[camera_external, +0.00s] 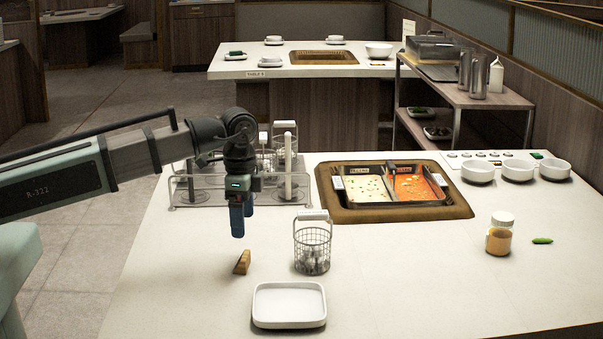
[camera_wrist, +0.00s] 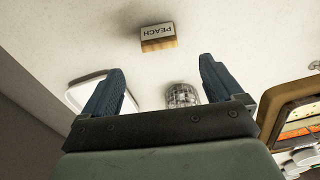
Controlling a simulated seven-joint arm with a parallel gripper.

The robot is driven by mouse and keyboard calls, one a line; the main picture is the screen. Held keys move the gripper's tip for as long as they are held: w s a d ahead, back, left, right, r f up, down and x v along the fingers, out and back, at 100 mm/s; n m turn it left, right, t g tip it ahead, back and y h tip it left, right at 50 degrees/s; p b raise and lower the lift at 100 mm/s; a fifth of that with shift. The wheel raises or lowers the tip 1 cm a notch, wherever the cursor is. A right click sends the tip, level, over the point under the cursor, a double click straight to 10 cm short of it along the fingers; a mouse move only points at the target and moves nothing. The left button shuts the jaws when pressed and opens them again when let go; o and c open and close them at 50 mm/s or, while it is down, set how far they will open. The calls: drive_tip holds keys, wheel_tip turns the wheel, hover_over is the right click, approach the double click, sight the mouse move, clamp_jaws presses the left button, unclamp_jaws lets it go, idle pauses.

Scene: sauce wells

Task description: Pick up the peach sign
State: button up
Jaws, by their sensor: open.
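The peach sign (camera_external: 242,262) is a small tan wedge-shaped block standing on the white table, left of the white tray and wire basket. In the wrist view its face reads PEACH (camera_wrist: 158,37), and it lies beyond the fingertips, roughly centred between them. My gripper (camera_external: 240,222) hangs above the table with its blue fingers pointing down, a little above the sign and apart from it. In the wrist view my gripper (camera_wrist: 158,78) has its two blue fingers spread wide with nothing between them.
A white tray (camera_external: 289,324) and a wire basket (camera_external: 312,252) stand right of the sign. Behind are a wire rack (camera_external: 185,192) and a brown-framed hot pot (camera_external: 345,214). A jar (camera_external: 500,236) stands farther right. The table left of the sign is clear.

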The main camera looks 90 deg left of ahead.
sight(244, 255)
drive_tip(key=shift+f, duration=5.1)
drive_tip(key=c, duration=1.1)
drive_tip(key=shift+r, duration=0.15)
